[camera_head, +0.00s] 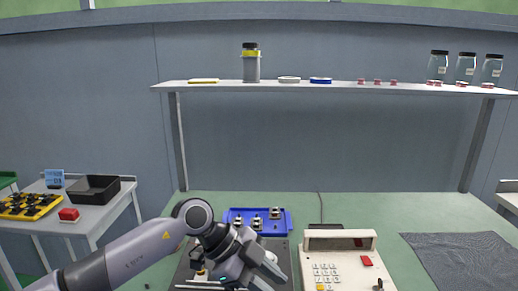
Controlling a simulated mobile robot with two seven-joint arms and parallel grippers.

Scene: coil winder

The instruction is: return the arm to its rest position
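My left arm comes in from the lower left and reaches over the front of the green worktable (350,206). Its gripper (270,280) points down and to the right, above a dark mat (285,248) and just left of the beige coil winder with a keypad (341,244). The fingertips are small and close to the lower edge of the picture, so I cannot tell whether they are open or shut, or whether they hold anything. The arm hides part of the mat and a metal fixture on it. My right gripper is out of view.
A blue tray (233,218) with several small parts lies behind the gripper. A dark cloth (465,262) lies at right. A shelf (300,87) with jars and spools spans the back.

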